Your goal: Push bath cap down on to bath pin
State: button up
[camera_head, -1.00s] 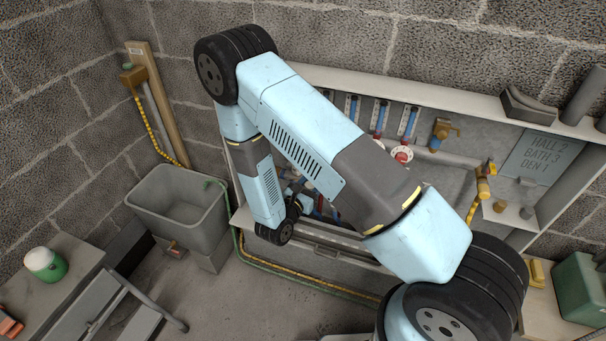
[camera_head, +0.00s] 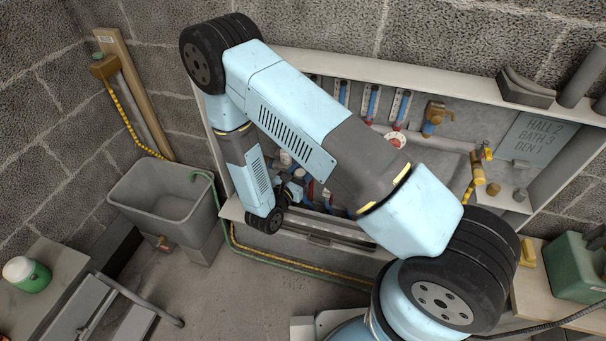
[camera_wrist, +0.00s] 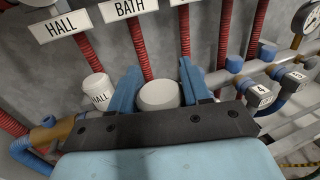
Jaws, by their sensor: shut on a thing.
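In the wrist view, my gripper (camera_wrist: 158,84) has its two blue fingers shut on the white round bath cap (camera_wrist: 160,96), one finger on each side. The cap is below the BATH label (camera_wrist: 128,8), in front of the red corrugated conduit (camera_wrist: 138,48) that comes down from that label. The bath pin is hidden, so I cannot tell whether the cap touches it. In the head view, my arm hides most of the gripper and the cap.
A white cap marked HALL (camera_wrist: 98,90) stands close left of my gripper. In the head view, a grey trough (camera_head: 168,198) stands left of the cabinet and a green can (camera_head: 578,268) at right.

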jog(key=shift+w+d+f, duration=0.1)
jog(key=shift+w+d, duration=0.5)
jog(key=shift+w, duration=1)
jog(key=shift+w+d+f, duration=0.1)
jog(key=shift+w+d, duration=0.45)
jog(key=shift+w, duration=1.1)
jog(key=shift+w+d+f, duration=0.1)
jog(key=shift+w+d, duration=0.5)
jog(key=shift+w, duration=1)
jog(key=shift+f, duration=0.8)
dwell(1.3)
jog(key=o, duration=1.1)
jog(key=shift+s, duration=0.1)
